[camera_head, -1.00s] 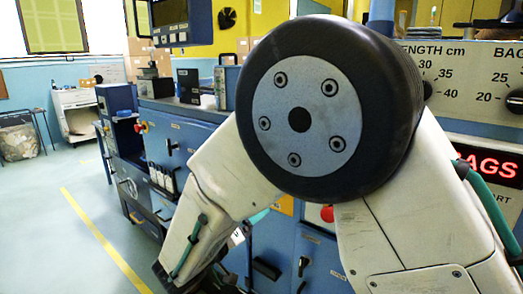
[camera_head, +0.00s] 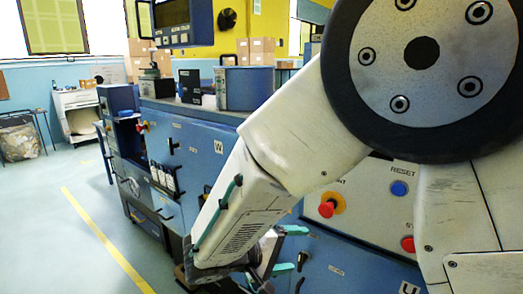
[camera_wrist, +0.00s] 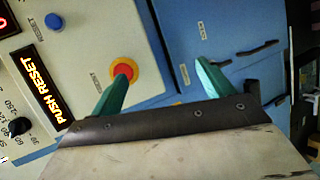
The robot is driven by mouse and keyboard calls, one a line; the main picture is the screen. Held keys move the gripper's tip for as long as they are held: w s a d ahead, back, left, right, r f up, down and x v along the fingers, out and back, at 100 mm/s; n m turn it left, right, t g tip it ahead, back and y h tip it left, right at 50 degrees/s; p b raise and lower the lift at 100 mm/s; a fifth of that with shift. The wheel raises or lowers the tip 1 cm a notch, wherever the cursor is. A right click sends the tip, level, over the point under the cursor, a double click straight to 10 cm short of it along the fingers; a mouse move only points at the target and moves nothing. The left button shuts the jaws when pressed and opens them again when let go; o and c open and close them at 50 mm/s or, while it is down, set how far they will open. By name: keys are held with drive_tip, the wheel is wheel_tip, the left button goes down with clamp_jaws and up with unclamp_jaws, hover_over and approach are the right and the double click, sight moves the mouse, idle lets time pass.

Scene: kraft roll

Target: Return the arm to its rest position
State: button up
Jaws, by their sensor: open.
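My gripper (camera_head: 290,249) shows low in the middle of the head view, past the end of my white forearm, which slants down to the left. Its two teal fingers are apart with nothing seen between them. They point right, towards the blue machine front. The wrist view also shows my gripper (camera_wrist: 163,82), with the fingers spread in front of the machine panel. My large round arm joint fills the upper right of the head view and hides part of the machine.
A machine panel holds a red emergency stop (camera_head: 328,208), a blue reset button (camera_head: 399,188) and a red button (camera_head: 408,244). A lit display (camera_wrist: 42,87) reads PUSH RESET. Blue machine cabinets (camera_head: 185,150) stand behind the arm. Open floor (camera_head: 60,235) lies left.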

drive_tip(key=s+d+r+m+g+y, duration=0.2)
drive_tip(key=s+d+r+y, duration=0.3)
drive_tip(key=s+d, duration=0.5)
drive_tip(key=s+d+r+m+g+y, duration=0.3)
drive_tip(key=s+d+r+y, duration=0.3)
drive_tip(key=s+d, duration=0.4)
drive_tip(key=shift+s+m+y, duration=0.5)
drive_tip(key=shift+s, duration=0.7)
